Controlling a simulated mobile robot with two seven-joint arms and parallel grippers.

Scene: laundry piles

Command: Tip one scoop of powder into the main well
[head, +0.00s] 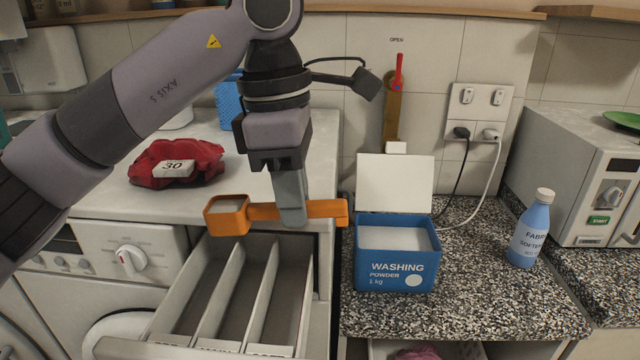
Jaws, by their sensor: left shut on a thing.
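My left gripper (292,212) is shut on the handle of an orange scoop (300,210). The scoop's square bowl (227,229) points left and looks level, with pale powder showing inside. In this view it appears over the back left of the open detergent drawer (150,350). The drawer has three long compartments side by side, and their floors look grey and bare. No label shows which is the main well. A blue washing powder box (397,278) stands to the right with its white lid up and pale powder inside. My right gripper is out of view.
A red cloth (205,158) with a "30" tag (174,169) lies on the washing machine top. A blue softener bottle (531,230) and a microwave (595,170) stand at right. The speckled counter (470,300) is clear in front of the bottle.

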